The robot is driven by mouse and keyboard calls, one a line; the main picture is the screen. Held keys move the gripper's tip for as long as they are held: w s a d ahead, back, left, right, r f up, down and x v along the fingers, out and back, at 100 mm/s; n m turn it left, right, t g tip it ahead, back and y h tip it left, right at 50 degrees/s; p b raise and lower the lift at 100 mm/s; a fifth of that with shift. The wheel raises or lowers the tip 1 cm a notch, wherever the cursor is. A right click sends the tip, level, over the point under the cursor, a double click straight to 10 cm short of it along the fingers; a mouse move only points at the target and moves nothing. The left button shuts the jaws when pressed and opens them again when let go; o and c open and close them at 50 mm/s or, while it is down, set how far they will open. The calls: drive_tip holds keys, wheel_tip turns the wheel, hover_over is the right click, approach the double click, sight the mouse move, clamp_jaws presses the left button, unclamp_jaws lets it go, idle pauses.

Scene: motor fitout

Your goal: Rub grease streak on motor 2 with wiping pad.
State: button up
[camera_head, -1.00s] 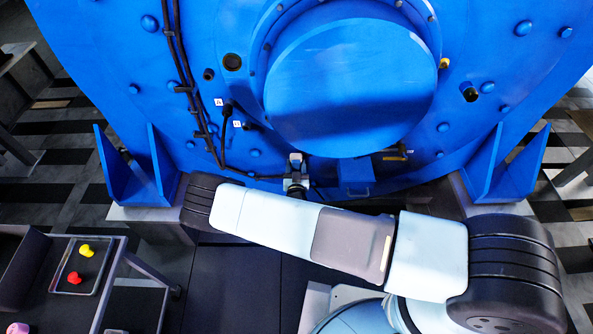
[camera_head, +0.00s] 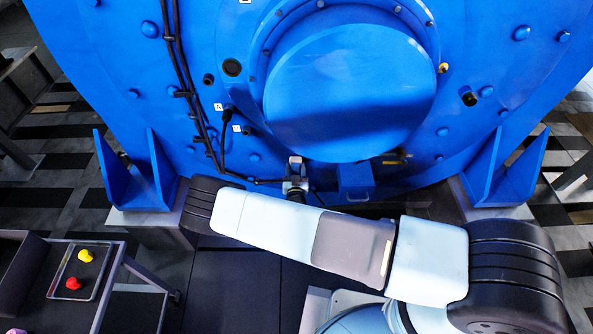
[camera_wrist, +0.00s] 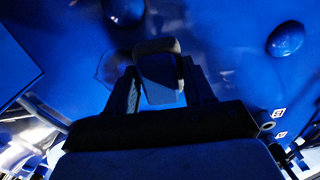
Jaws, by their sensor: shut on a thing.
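The large blue motor (camera_head: 350,90) fills the back of the head view, and its blue surface also fills the wrist view (camera_wrist: 225,40). I cannot read a motor number on it. A faint brownish smudge (camera_wrist: 113,68) on the surface left of the pad may be the grease streak. In the head view my gripper (camera_head: 295,170) is small, low on the motor face.
Blue brackets stand left (camera_head: 140,170) and right (camera_head: 505,170) of the motor. A black cable (camera_head: 185,90) runs down its left side. A small blue box (camera_head: 355,180) juts out right of my gripper. A tray (camera_head: 62,285) with yellow and red pieces sits at lower left.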

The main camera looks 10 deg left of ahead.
drive_tip(key=shift+w+a, duration=0.15)
drive_tip(key=shift+w, duration=0.55)
idle(0.4)
drive_tip(key=shift+w+d, duration=1.3)
drive_tip(key=shift+d, duration=4.1)
drive_tip(key=shift+s+a+r, duration=0.1)
drive_tip(key=shift+s+a, duration=0.3)
drive_tip(key=shift+a, duration=1.4)
drive_tip(key=shift+s+a+f, duration=0.1)
drive_tip(key=shift+s+a, duration=0.3)
drive_tip(key=shift+a, duration=1.45)
drive_tip(key=shift+s+a+r, duration=0.1)
drive_tip(key=shift+s+a, duration=0.3)
drive_tip(key=shift+a, duration=1.4)
drive_tip(key=shift+r, duration=1)
drive_tip(key=shift+w+d+f, duration=0.1)
drive_tip(key=shift+w+d, duration=0.05)
drive_tip(key=shift+d, duration=0.8)
drive_tip(key=shift+w+d, duration=0.1)
drive_tip(key=shift+d, duration=0.85)
